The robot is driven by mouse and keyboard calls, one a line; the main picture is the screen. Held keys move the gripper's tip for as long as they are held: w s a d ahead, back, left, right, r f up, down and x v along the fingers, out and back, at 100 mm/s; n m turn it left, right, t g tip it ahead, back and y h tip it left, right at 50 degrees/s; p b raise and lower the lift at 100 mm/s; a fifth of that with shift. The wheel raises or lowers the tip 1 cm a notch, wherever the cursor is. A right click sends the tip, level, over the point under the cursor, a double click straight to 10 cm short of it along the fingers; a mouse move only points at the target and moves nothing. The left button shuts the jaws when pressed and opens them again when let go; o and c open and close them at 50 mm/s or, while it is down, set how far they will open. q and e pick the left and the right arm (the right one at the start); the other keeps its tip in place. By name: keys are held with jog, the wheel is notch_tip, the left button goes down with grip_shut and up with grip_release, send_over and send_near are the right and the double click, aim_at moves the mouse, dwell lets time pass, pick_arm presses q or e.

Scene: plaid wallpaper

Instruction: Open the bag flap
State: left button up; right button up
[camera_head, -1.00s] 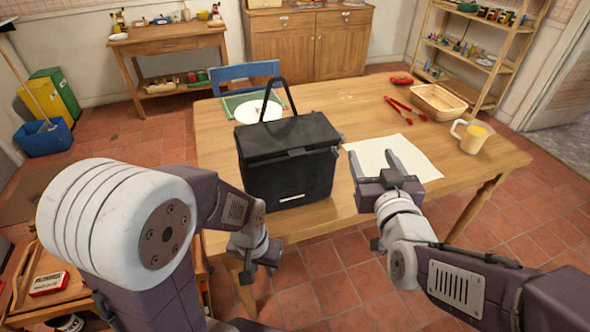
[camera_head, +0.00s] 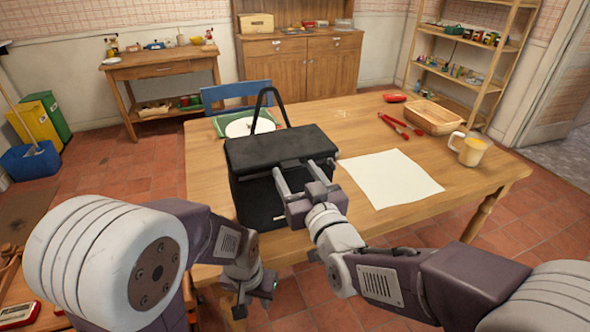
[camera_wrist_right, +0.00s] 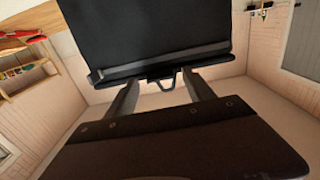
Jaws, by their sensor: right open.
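The black bag (camera_head: 262,150) stands upright on the wooden table, its flap closed over the top and its handle (camera_head: 266,92) raised. My right gripper (camera_head: 299,171) is open at the bag's front right, with its fingers pointing at the front just below the flap's edge. In the right wrist view, the bag (camera_wrist_right: 155,35) fills the upper middle, and the flap's edge with a small tab (camera_wrist_right: 172,80) lies between the open fingers (camera_wrist_right: 160,88). Whether they touch is unclear. My left gripper (camera_head: 242,300) hangs low before the table's front edge, away from the bag; its fingers are unclear.
A white sheet (camera_head: 390,180) lies right of the bag. Farther right are red tongs (camera_head: 400,125), a wicker basket (camera_head: 433,118) and a mug (camera_head: 468,149). Behind the bag are a plate (camera_head: 245,128) on a green tray and a blue chair (camera_head: 235,92).

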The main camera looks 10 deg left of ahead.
jog(key=shift+w+a, duration=0.25)
jog(key=shift+w, duration=0.15)
